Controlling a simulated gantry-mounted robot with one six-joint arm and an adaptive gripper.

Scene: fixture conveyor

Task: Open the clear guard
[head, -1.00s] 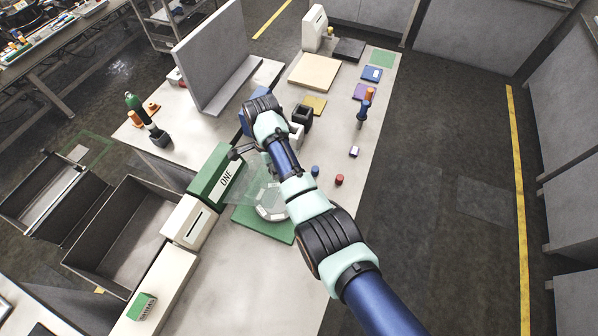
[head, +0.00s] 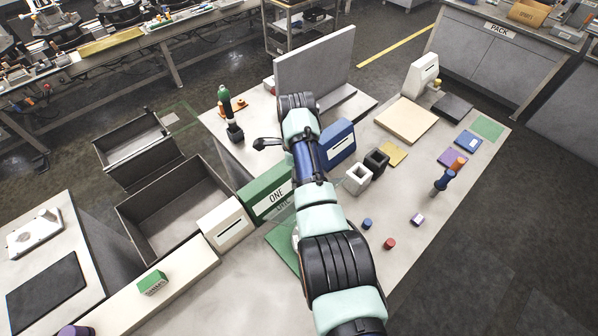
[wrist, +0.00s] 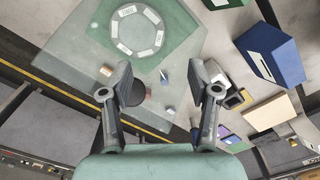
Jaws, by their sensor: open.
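The clear guard (wrist: 182,72) is a see-through panel that fills the upper left of the wrist view. A pale round fixture with a ring of white labels (wrist: 138,30) shows through it on a green mat (wrist: 172,22). In the head view only a slim part of the guard (head: 284,217) and the mat's edge (head: 283,250) show; my arm hides the rest. My gripper (wrist: 160,92) is open, with its two fingers apart and nothing held between them. It overlaps the guard's lower edge in the wrist view; I cannot tell whether it touches.
A green box marked ONE (head: 266,193) and a white slotted box (head: 226,224) stand left of my arm. A blue box (head: 338,143) and two small open holders stand right. Small red (head: 389,243) and blue (head: 367,224) pieces lie on the bench.

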